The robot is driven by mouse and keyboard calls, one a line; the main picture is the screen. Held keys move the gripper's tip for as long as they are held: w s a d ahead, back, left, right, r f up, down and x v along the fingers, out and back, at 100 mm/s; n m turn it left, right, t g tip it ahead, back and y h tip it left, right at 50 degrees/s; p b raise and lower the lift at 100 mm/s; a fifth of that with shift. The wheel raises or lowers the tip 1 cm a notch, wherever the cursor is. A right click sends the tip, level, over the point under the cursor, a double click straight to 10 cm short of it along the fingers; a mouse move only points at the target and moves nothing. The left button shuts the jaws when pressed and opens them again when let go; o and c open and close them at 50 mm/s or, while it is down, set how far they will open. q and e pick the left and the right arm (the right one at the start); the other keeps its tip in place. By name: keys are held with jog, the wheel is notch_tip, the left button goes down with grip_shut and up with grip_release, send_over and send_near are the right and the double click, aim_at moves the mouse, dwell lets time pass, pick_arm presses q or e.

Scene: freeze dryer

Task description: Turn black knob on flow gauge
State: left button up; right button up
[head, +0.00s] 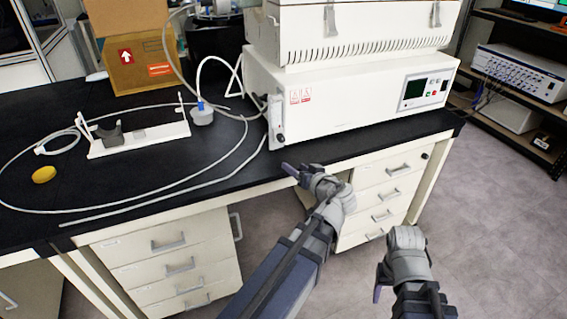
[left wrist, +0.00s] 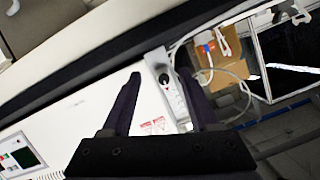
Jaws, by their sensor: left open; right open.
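The flow gauge (head: 276,118) is a narrow light strip on the left front edge of the white freeze dryer. In the left wrist view, the gauge (left wrist: 172,95) appears tilted, with its small round black knob (left wrist: 164,78) between my fingers in the picture. My left gripper (head: 302,170) is open and empty by the bench's front edge, below and to the right of the gauge and apart from it. It also shows open in the left wrist view (left wrist: 160,76). My right gripper (head: 381,276) is open and empty, low over the floor area.
The freeze dryer (head: 345,95) stands on the black bench (head: 225,165). A white hose loops across the bench around a white stand (head: 140,138). A yellow object (head: 44,174) lies at left. A cardboard box (head: 140,60) is behind. Drawers (head: 390,195) are below the bench.

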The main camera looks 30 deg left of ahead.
aim_at(283, 140)
pick_arm(q)
jog(key=shift+w+a+r+n+t+y+b, duration=0.15)
jog(key=shift+w+a+r+t+y+b, duration=0.3)
jog(key=shift+w+a, duration=1)
jog(key=shift+w+a+r+n+t+y+b, duration=0.1)
jog(key=shift+w+a+n+t+y+b, duration=0.15)
jog(key=shift+w+a+t+b, duration=0.8)
jog(key=shift+w+a+r+n+t+y+b, duration=0.15)
jog(key=shift+w+a+r+y, duration=0.2)
jog(key=shift+w+a, duration=1.4)
pick_arm(e)
jog(key=shift+f, duration=2.6)
pick_arm(q)
jog(key=shift+s+a+f, duration=0.1)
grip_shut()
